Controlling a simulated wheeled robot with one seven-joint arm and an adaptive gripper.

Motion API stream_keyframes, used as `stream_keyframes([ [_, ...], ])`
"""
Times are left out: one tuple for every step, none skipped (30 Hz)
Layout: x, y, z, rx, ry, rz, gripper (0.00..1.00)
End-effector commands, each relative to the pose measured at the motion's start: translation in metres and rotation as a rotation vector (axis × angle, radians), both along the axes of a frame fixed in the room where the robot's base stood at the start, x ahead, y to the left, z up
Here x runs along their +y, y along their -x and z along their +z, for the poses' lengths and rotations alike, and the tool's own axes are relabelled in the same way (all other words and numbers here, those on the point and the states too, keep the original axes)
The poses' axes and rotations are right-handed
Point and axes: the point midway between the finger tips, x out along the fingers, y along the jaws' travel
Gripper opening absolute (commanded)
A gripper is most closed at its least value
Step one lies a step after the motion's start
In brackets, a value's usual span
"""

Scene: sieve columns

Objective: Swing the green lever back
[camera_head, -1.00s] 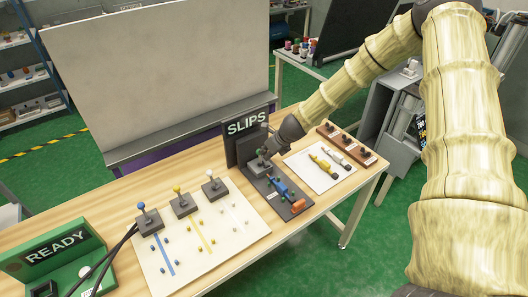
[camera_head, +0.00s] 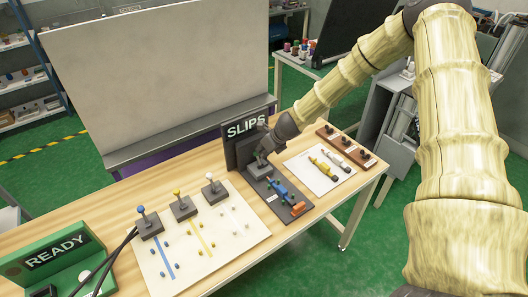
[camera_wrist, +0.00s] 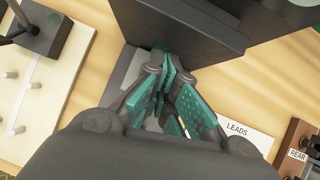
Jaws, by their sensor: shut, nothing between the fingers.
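The green lever's knob shows only as a small green patch (camera_wrist: 160,47) in the wrist view, just beyond my fingertips and against the dark panel. Its shaft is hidden by the fingers. In the head view, a grey lever block (camera_head: 259,168) stands on the dark tray in front of the SLIPS sign (camera_head: 246,127); the knob is not clear there. My gripper (camera_wrist: 168,72) has teal finger pads and is shut, empty, its tips close together beside the knob. Whether they touch it I cannot tell. In the head view my gripper (camera_head: 265,143) is small and dark over the block.
The dark tray (camera_head: 296,210) also holds blue and orange parts. A white mat with yellow and white tools lies right of it. Left, a white board (camera_head: 245,240) carries blue, yellow and white levers. A READY stand (camera_head: 55,255) is at the far left.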

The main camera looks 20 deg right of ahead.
Motion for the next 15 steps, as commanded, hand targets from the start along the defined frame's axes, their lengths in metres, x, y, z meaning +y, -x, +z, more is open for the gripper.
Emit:
stream_keyframes([
  [-0.0001,0.0001,0.0000,0.000,0.000,0.000,0.00],
  [-0.0002,0.0001,0.0000,0.000,0.000,0.000,0.00],
  [-0.0002,0.0001,0.0000,0.000,0.000,0.000,0.00],
  [-0.0003,0.0002,0.0001,0.000,0.000,0.000,0.00],
  [-0.0003,0.0002,0.0001,0.000,0.000,-0.001,0.00],
  [-0.0004,0.0002,0.0001,0.000,0.000,-0.001,0.00],
  [-0.0004,0.0003,0.0001,0.000,0.000,-0.001,0.00],
  [-0.0005,0.0003,0.0000,0.000,0.000,-0.001,0.00],
  [-0.0006,0.0004,0.0001,0.000,0.000,-0.001,0.00],
  [-0.0007,0.0003,0.0002,0.000,0.000,-0.001,0.00],
  [-0.0007,0.0004,0.0006,0.000,0.000,-0.001,0.00],
  [-0.0007,0.0004,0.0012,0.000,0.000,-0.001,0.00],
  [-0.0008,0.0005,0.0020,0.000,0.000,-0.001,0.00],
  [-0.0009,0.0006,0.0030,0.000,0.000,-0.001,0.00],
  [-0.0009,0.0006,0.0047,0.000,0.000,-0.001,0.00],
])
